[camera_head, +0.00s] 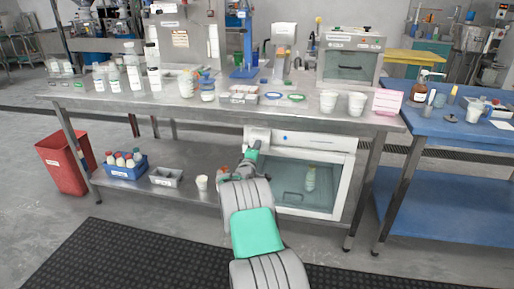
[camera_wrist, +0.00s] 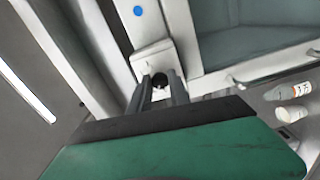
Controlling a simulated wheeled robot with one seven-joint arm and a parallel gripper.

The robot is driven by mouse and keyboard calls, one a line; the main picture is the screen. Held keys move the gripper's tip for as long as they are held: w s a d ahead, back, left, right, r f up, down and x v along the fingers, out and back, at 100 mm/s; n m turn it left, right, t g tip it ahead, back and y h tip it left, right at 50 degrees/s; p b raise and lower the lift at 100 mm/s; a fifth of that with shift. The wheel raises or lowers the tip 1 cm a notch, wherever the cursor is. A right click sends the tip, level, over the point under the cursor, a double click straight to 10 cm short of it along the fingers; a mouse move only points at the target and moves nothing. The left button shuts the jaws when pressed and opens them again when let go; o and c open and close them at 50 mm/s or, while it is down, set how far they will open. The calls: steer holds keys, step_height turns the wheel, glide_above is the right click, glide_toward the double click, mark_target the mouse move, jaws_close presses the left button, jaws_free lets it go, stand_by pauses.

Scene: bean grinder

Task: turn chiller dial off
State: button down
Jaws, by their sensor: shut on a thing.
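The chiller (camera_head: 348,171) is a white box with a glass door, on the lower shelf of the steel table. A blue dot (camera_head: 285,138) marks its upper front panel and also shows in the wrist view (camera_wrist: 139,10). The dial (camera_wrist: 160,80) is a small dark round knob on a pale panel at the chiller's upper left corner. My gripper (camera_wrist: 161,92) is shut on the dial, with one finger on either side. In the head view my gripper (camera_head: 254,145) is at that corner and hides the dial. The dial's setting cannot be read.
A green bottle (camera_head: 310,178) shows behind the chiller's glass. Left of the chiller, the shelf holds a white cup (camera_head: 202,183), a grey bin (camera_head: 166,178) and a blue bin (camera_head: 124,170) of bottles. The tabletop (camera_head: 225,112) overhangs my gripper.

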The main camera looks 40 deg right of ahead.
steer(key=n+p, duration=0.1)
steer(key=n, duration=0.5)
steer(key=shift+p, duration=0.35)
steer(key=shift+n, duration=0.3)
steer(key=c, duration=1.2)
jaws_free()
steer(key=p+v, duration=0.1)
steer(key=v, duration=0.6)
steer(key=shift+s+a+p, duration=0.25)
steer(key=shift+a+p, duration=0.05)
